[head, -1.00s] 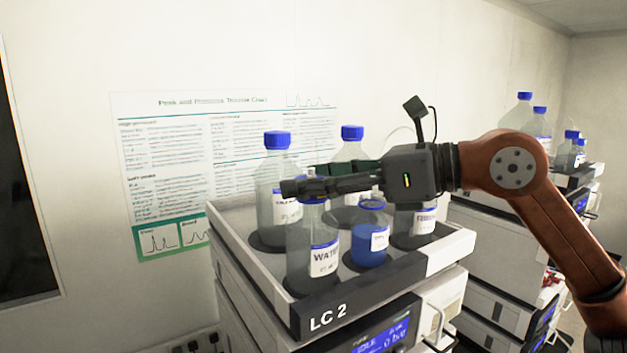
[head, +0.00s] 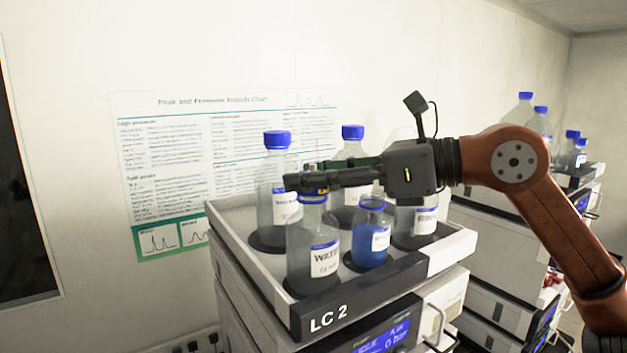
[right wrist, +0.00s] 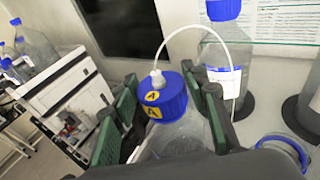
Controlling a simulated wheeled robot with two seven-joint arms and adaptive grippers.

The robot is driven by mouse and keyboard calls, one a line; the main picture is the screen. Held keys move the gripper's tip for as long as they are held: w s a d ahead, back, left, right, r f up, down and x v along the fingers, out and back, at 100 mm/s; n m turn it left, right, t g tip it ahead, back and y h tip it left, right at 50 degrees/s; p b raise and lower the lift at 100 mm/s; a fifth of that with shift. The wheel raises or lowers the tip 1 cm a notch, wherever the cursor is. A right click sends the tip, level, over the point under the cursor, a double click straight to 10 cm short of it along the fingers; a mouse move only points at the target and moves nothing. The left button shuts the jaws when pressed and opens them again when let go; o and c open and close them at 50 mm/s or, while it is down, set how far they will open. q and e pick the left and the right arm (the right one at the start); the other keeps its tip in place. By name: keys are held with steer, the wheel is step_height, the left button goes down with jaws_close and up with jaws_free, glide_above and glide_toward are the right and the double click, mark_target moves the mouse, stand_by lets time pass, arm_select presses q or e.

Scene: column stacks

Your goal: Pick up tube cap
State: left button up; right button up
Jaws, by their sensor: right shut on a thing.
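The tube cap (right wrist: 168,103) is blue with yellow warning labels, and a white tube rises from its top fitting. In the right wrist view it sits between the two green-padded fingers of my right gripper (right wrist: 158,88), which is shut on it. The clear WATER bottle (head: 312,262) is directly below the cap; whether the cap touches its neck I cannot tell. In the head view my right gripper (head: 298,183) comes in from the right, above the front of the tray, and its fingers hide most of the cap. My left gripper is out of view.
The bottles stand in a grey tray (head: 452,246) on the LC 2 stack. A bottle with blue liquid (head: 368,250) is beside the WATER bottle, and blue-capped bottles (head: 277,141) stand behind. Another stack with bottles (head: 573,150) is at the right.

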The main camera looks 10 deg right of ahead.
steer(key=shift+r, duration=0.45)
steer(key=s+d+r+b, duration=0.2)
steer(key=s+r, duration=0.9)
steer(key=s, duration=0.2)
steer(key=shift+s+d+r, duration=0.2)
steer(key=shift+s+r, duration=0.05)
steer(key=shift+s, duration=0.1)
